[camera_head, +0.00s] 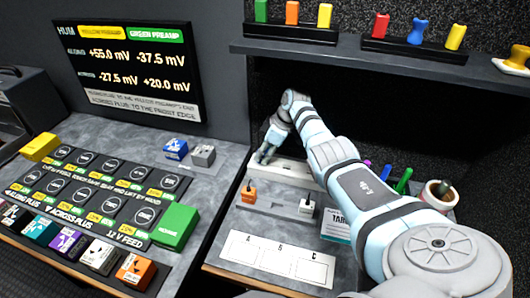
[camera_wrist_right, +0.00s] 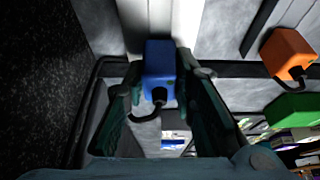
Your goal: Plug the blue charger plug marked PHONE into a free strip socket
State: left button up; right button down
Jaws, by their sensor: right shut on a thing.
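The blue plug (camera_wrist_right: 160,68) sits between the two fingers of my right gripper (camera_wrist_right: 160,85) in the right wrist view, its black cord curling below it. My right gripper is shut on it. Any marking on the plug is not readable. The white power strip (camera_head: 293,172) lies at the back of the right desk in the head view. My right gripper (camera_head: 264,155) is at the strip's left end. The strip also shows behind the plug in the wrist view (camera_wrist_right: 188,18). I cannot tell whether the plug is in a socket. My left gripper is not in view.
An orange plug (camera_head: 248,192) and a white plug (camera_head: 305,208) stand on the desk before the strip. A white card marked A, B, C (camera_head: 277,259) lies in front. A cup (camera_head: 438,195) stands at the right. A shelf (camera_head: 350,55) overhangs the back.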

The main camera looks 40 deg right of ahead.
jog(key=shift+f, duration=0.15)
jog(key=c, duration=1.2)
grip_release()
jog(key=shift+c, duration=0.2)
jog(key=shift+d+r, duration=0.1)
jog(key=shift+r, duration=0.2)
jog(key=v, duration=0.7)
jog(key=shift+s, duration=0.1)
